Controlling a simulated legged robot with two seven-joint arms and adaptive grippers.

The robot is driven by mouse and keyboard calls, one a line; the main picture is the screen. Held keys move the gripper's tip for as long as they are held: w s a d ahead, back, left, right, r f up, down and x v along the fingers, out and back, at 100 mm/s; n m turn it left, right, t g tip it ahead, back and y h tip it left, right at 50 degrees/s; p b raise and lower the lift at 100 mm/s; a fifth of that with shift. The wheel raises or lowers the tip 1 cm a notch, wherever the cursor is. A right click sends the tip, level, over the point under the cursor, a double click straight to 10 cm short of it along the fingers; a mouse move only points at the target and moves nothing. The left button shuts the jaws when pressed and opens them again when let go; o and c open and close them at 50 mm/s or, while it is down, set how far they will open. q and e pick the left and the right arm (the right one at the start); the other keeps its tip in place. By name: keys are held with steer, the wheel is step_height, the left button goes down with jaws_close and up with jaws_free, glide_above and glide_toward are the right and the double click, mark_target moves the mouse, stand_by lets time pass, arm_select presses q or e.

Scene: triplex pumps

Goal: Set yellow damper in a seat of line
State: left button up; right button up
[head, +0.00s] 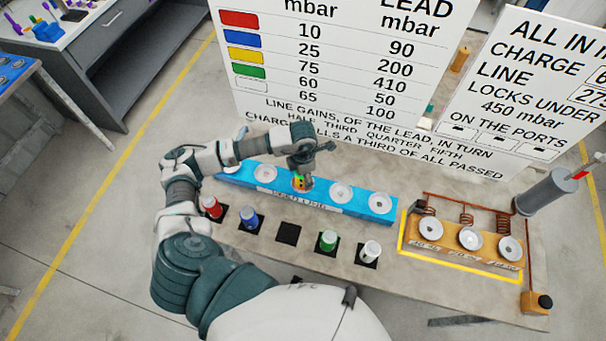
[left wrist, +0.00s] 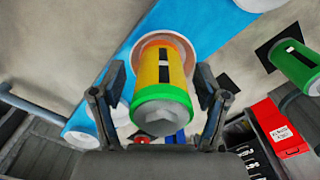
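The yellow damper (head: 301,182), with a green ring and a grey hex cap, is at the middle seat of the blue rail (head: 322,199). In the left wrist view the damper (left wrist: 162,75) stands between my fingers, its far end at a pale round seat. I cannot tell whether it is fully seated. My left gripper (head: 302,168) is above the rail. In the left wrist view its fingers (left wrist: 162,85) straddle the damper, with a gap on the left side, so it looks open. The rail's other white seats, such as this one (head: 341,192), hold no damper. My right gripper is not in view.
Red (head: 211,206), blue (head: 249,216), green (head: 328,241) and white (head: 370,250) dampers stand on black pads in front of the rail. One pad (head: 288,232) is empty. A yellow-outlined block (head: 449,248) with three seats is at right. Sign boards (head: 350,75) stand behind.

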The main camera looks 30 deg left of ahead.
arm_select(q)
steer(key=shift+d, duration=0.2)
steer(key=shift+r, duration=0.3)
step_height(320, 180, up, 11)
steer(key=shift+a+f+b, duration=0.15)
steer(key=shift+f+b, duration=0.05)
steer(key=shift+b, duration=0.55)
steer(key=shift+r, duration=0.5)
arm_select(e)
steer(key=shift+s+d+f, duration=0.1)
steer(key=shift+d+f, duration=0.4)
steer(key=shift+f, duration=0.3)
arm_select(q)
steer(key=shift+f, duration=0.1)
